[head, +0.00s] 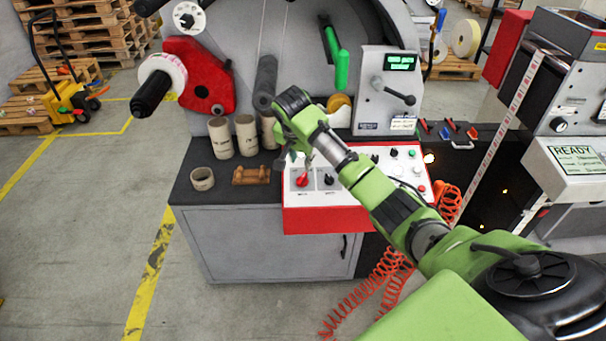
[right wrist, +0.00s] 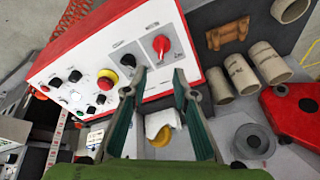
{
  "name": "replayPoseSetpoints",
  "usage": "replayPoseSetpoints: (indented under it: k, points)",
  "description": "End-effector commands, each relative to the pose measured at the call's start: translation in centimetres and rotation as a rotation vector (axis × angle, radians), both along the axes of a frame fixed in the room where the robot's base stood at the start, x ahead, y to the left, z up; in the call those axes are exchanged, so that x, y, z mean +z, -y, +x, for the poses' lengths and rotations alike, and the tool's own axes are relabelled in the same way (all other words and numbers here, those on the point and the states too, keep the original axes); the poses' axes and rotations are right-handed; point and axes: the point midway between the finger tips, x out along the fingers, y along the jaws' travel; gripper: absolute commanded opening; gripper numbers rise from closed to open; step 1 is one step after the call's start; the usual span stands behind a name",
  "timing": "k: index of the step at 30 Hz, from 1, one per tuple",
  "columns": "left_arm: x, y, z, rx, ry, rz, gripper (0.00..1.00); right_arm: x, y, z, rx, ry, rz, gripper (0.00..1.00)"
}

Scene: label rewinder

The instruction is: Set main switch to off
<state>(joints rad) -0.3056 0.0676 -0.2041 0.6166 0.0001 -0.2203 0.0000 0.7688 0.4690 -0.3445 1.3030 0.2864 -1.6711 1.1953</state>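The control panel (head: 328,213) is a white-faced box with a red front, on the dark bench top. A red rotary switch (head: 302,181) sits near its left end; I cannot read its label. In the right wrist view the red switch (right wrist: 161,45) lies just beyond my fingertips, roughly between them. My right gripper (head: 296,160) is above the panel's left end, close to the switch. In the right wrist view its two fingers (right wrist: 160,72) are apart with nothing held between them. Whether a fingertip touches the panel cannot be told. My left gripper is not in view.
A black knob (right wrist: 128,61) and a red-and-yellow emergency stop (right wrist: 107,78) are beside the switch. Cardboard cores (head: 221,137) and a brown wooden piece (head: 251,175) stand left of the panel. Coiled orange hose (head: 372,290) hangs in front. Floor is free at left.

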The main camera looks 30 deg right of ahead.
Motion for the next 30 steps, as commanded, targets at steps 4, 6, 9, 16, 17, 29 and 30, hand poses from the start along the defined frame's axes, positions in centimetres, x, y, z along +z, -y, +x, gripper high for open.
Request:
replayPoseSetpoints:
  k: [4,6,9,16,17,29,30]
  points:
    - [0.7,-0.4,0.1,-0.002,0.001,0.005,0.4,-2.3,0.6,0.7,0.001,-0.005,0.0,0.26]
    - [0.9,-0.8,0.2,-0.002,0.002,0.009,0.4,-3.5,0.9,1.0,0.002,-0.006,0.001,0.26]
    - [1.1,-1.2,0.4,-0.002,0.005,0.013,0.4,-5.0,1.3,1.5,0.003,-0.006,0.001,0.26]
    - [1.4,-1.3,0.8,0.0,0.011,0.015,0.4,-8.1,2.2,2.6,0.002,-0.004,0.001,0.26]
    - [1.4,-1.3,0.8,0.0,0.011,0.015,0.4,-8.5,2.3,2.7,0.002,-0.004,0.001,0.26]
    - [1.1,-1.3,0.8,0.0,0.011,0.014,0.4,-11.4,3.2,3.6,0.005,-0.002,0.0,0.26]
    - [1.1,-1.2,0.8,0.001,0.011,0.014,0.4,-11.5,3.2,3.6,0.005,-0.002,-0.001,0.26]
